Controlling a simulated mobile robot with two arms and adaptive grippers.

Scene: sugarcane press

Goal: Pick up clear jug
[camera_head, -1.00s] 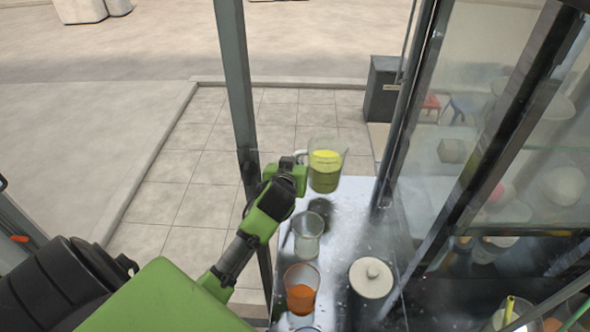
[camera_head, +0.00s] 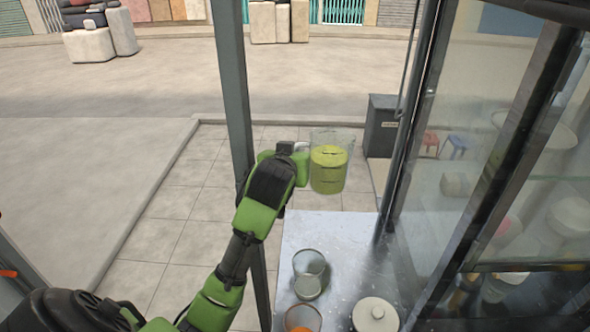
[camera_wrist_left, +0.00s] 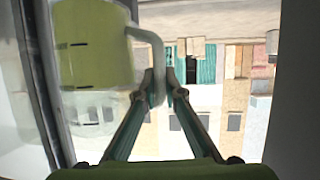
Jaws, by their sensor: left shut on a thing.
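The clear jug (camera_head: 330,172) holds yellow-green liquid and is up in the air beyond the far end of the metal counter (camera_head: 345,250). It looks upright in the head view. My left gripper (camera_head: 296,150) is at its left side. In the left wrist view the jug (camera_wrist_left: 95,50) is at the upper left, and the left gripper's fingers (camera_wrist_left: 160,85) are shut on its handle (camera_wrist_left: 155,60). My right gripper does not show in either view.
An empty clear cup (camera_head: 309,272), a cup with orange contents (camera_head: 302,320) and a white lidded pot (camera_head: 375,315) stand on the counter. A metal post (camera_head: 232,90) rises beside my left arm. A glass cabinet (camera_head: 480,170) stands to the right.

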